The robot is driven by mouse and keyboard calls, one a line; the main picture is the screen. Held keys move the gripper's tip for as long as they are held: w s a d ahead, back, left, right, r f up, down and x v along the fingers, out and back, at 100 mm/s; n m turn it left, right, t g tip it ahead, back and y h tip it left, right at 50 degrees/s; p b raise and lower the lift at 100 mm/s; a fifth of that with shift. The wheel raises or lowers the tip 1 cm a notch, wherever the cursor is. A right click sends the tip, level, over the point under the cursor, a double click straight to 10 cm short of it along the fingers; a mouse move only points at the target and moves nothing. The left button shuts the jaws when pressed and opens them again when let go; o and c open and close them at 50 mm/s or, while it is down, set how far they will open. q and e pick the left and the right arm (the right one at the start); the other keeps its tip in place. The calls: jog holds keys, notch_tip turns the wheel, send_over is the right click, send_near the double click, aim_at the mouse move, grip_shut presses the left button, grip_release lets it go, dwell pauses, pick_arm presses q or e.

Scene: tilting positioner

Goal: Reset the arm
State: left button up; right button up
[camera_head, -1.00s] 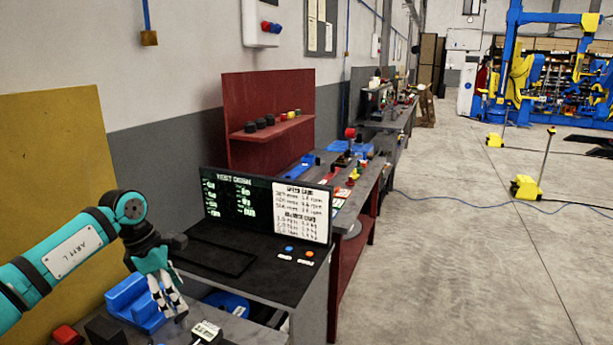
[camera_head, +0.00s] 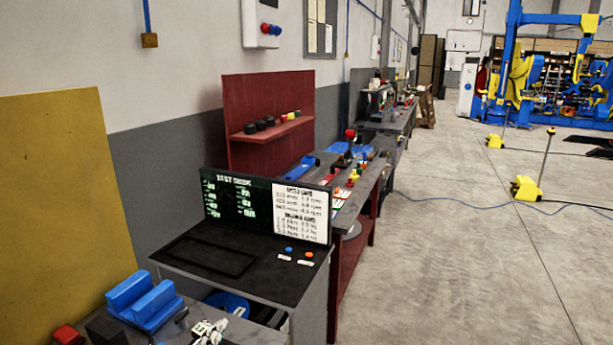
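Neither of my grippers shows in the head view now, and no part of my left arm is in the picture. A blue block-like fixture (camera_head: 145,302) stands on the grey bench at the lower left. A small white and grey object (camera_head: 209,331) lies at the bottom edge to its right; I cannot tell what it is. A test desk (camera_head: 215,254) stands behind, with a dark screen (camera_head: 233,200) and a white text panel (camera_head: 301,213). A blue button (camera_head: 289,249) and an orange button (camera_head: 309,254) sit on the desk's right side.
A red block (camera_head: 67,335) and a black block (camera_head: 105,328) are at the lower left corner. A yellow panel (camera_head: 55,190) stands at the left. A red shelf board (camera_head: 268,100) and more benches run along the wall. The concrete floor (camera_head: 470,260) at right is mostly open.

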pick_arm(q)
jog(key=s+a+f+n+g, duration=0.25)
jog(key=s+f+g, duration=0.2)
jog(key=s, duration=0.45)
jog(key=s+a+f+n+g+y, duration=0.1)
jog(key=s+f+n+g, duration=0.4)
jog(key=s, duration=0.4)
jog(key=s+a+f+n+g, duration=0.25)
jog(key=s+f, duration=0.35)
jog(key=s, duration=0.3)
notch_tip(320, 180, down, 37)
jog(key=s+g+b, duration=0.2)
jog(key=b, duration=1)
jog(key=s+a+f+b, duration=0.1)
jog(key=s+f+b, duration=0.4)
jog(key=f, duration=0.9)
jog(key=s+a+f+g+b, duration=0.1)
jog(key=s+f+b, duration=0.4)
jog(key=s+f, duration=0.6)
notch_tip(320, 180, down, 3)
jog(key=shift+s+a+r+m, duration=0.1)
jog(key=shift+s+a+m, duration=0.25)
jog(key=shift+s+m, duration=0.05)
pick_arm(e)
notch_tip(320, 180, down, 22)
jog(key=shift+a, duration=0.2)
